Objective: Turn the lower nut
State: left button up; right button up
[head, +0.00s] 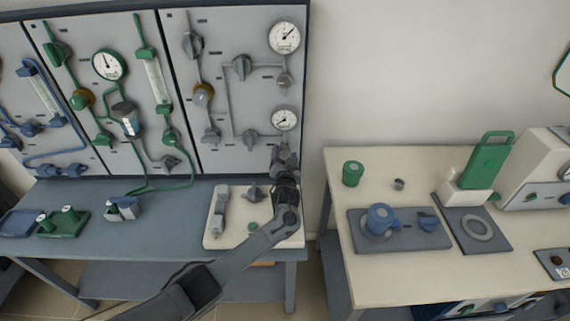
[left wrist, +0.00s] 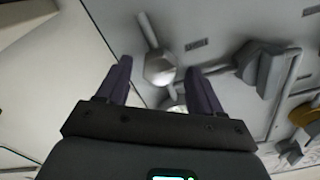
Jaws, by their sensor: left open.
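My left gripper (head: 284,158) is in front of the lower right corner of the grey panel, just under the lower gauge (head: 284,119). In the left wrist view its two dark fingers stand apart. The lower nut (left wrist: 160,68), a silver hexagonal piece with a short pipe, shows between the fingertips, with a visible gap on each side. I cannot tell whether the fingertips reach its depth. In the head view my gripper hides this nut. An upper nut (head: 284,80) sits under the upper gauge (head: 284,37). My right gripper is not in view.
A grey valve handle (head: 250,139) is on the panel left of my gripper, and it shows close to one finger in the left wrist view (left wrist: 265,70). A white board (head: 213,238) with fittings lies on the bench below. A cream table (head: 400,290) stands at right.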

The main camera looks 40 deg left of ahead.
pick_arm(q)
jog(key=p+v, duration=0.3)
jog(key=v, duration=0.7)
jog(key=shift+s, duration=0.2)
jog(key=shift+d, duration=0.15)
